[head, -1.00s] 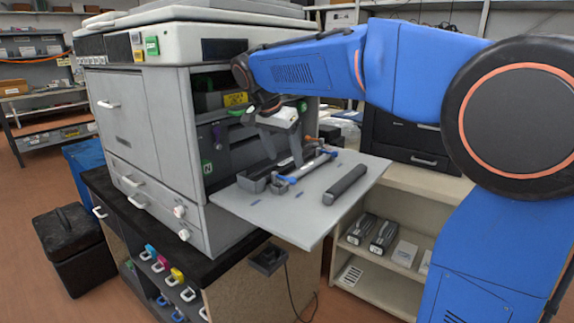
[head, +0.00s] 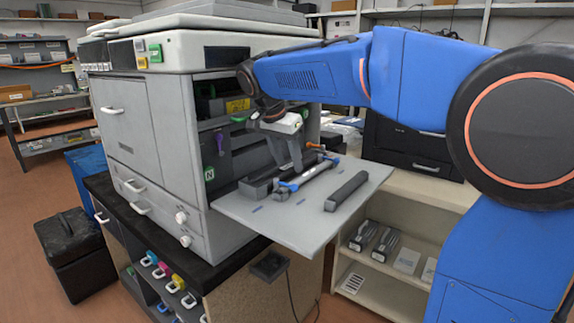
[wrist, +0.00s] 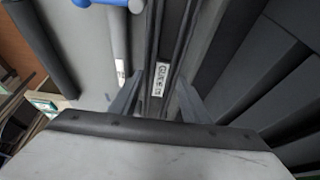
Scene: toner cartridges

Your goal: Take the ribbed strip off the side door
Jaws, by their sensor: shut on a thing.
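The side door (head: 295,225) is a light grey panel folded out flat from the printer. The dark ribbed strip (head: 258,187) lies along its inner part, close to the printer opening. In the wrist view the strip (wrist: 151,105) runs lengthwise between my fingers and bears a white label reading "GUIDE" and a number. My gripper (head: 289,169) points down over the door and is shut on the strip; it also shows in the wrist view (wrist: 158,103). The fingertips and the strip's underside are partly hidden.
A roller with blue ends (head: 305,177) lies right beside the strip. A dark bar (head: 346,191) lies farther out on the door. The printer's open bay (head: 232,140) is behind. The door's front corner is bare. A shelf unit (head: 400,255) stands below, at right.

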